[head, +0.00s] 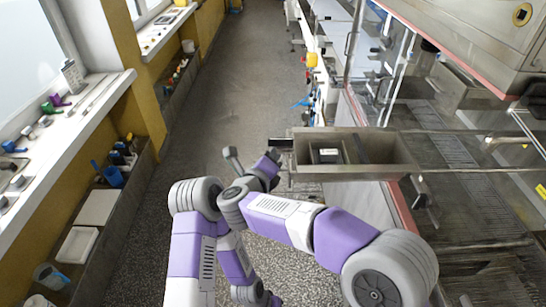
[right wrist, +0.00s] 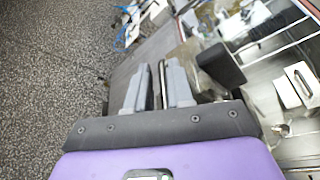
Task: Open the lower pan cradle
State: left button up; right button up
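The pan cradle (head: 385,172) is a grey-brown metal, box-like trough on the right-hand machine's near side, with an open top and a divider inside. A dark handle-like bar (head: 281,142) stands at its left end. My right gripper (head: 277,158) is beside that bar, at the cradle's left end. In the right wrist view its two grey fingers (right wrist: 157,88) lie close together with a narrow gap. The cradle's brown-grey wall shows beyond the fingers.
The glass-fronted machine (head: 450,150) with mesh belts fills the right side. A window ledge (head: 75,135) and a lower shelf (head: 100,205) with small items run along the left wall. The speckled floor (head: 215,90) between them is clear.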

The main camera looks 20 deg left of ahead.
jog(key=shift+d, duration=0.1)
jog(key=b+v, duration=0.1)
jog(key=v, duration=0.6)
jog(key=shift+s+b, duration=0.3)
dwell(0.3)
